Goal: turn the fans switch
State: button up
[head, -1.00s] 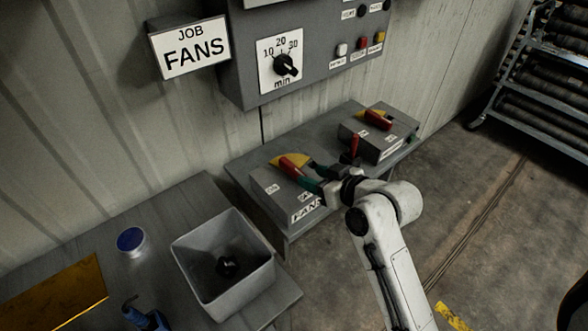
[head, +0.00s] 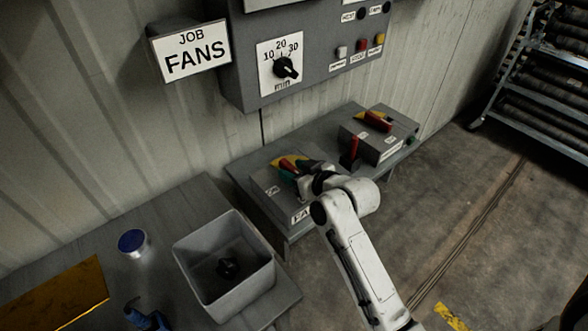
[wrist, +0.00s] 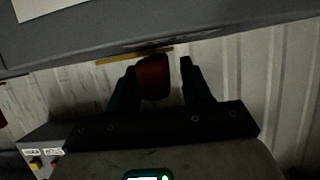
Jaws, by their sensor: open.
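The fans switch has a red handle (head: 288,162) over a yellow plate, on a grey box with a partly covered FANS label (head: 301,214). My gripper (head: 297,170) is at this handle and hides part of it in the head view. In the wrist view the red handle (wrist: 153,78) stands between the two dark fingers of my open gripper (wrist: 159,70). A gap shows on the right side of the handle; I cannot tell whether the left finger touches it.
A second box with red handles (head: 376,122) stands to the right on the same bench. A timer dial (head: 286,67) and a JOB FANS sign (head: 192,52) are above. A grey bin (head: 224,266) and a blue-lidded jar (head: 132,241) are at the lower left.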

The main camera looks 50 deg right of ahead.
jog(key=shift+w+f, duration=0.1)
jog(key=shift+w, duration=0.05)
grip_shut()
dwell(0.4)
